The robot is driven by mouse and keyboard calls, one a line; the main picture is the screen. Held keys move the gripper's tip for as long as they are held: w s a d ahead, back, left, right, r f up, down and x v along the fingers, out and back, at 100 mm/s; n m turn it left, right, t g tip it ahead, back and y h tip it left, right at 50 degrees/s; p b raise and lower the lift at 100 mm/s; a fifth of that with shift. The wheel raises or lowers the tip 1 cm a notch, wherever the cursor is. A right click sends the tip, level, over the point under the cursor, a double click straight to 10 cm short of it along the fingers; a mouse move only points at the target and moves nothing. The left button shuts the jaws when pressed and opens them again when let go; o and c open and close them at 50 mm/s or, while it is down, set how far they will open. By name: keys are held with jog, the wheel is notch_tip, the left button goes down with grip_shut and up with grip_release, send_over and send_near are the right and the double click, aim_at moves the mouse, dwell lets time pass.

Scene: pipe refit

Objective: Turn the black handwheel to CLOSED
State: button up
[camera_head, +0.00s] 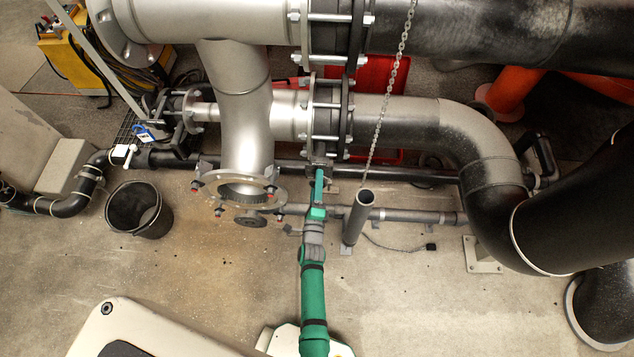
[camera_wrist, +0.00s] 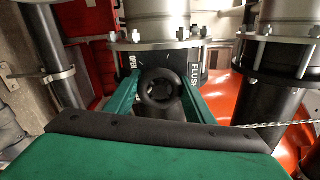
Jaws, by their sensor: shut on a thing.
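The black handwheel (camera_wrist: 159,92) is centred in the wrist view, a round knob with a dark hub. Behind it a dark plate (camera_wrist: 188,58) carries the white words OPEN on the left and FLUSH on the right. No CLOSED mark shows, and I cannot make out a pointer. My gripper (camera_wrist: 160,96) is shut on the handwheel, one green finger on each side. In the head view my gripper (camera_head: 319,178) reaches up to the flanged joint below the black pipe, and the handwheel cannot be made out there.
A large silver pipe (camera_head: 240,100) and a black elbow pipe (camera_head: 470,135) surround the joint. A chain (camera_head: 390,85) hangs just right of my gripper, beside a short upright grey tube (camera_head: 357,217). A black bucket (camera_head: 139,210) stands left. The concrete floor in front is mostly clear.

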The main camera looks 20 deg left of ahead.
jog(key=shift+d+f, duration=0.1)
dwell(0.3)
jog(key=o, duration=1)
jog(key=shift+v, duration=5.4)
